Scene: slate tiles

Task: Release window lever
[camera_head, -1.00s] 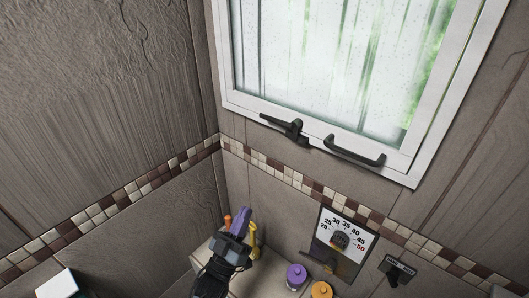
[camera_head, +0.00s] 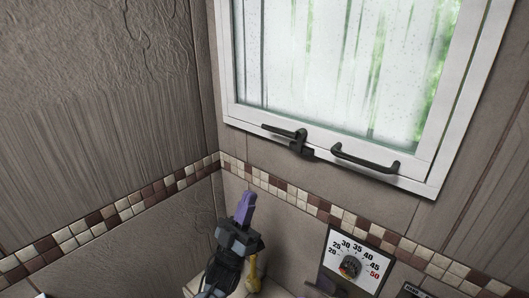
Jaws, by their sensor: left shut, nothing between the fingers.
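The window (camera_head: 428,178) has a white frame and frosted, wet-looking glass. A dark window lever (camera_head: 287,132) sits on its lower frame, its arm pointing left and a short block hanging at its right end. A dark fixed handle (camera_head: 366,160) is on the same frame to the right of the lever. My left gripper (camera_head: 245,205), with purple fingers, is shut and empty, pointing up. In the picture it is below and left of the lever, apart from it. My right gripper is not in view.
A temperature dial panel (camera_head: 352,262) is on the wall at the lower right. A yellow object (camera_head: 253,272) stands beside my left gripper, partly hidden. A mosaic tile band (camera_head: 290,190) crosses the wall below the window. The wall between gripper and lever looks clear.

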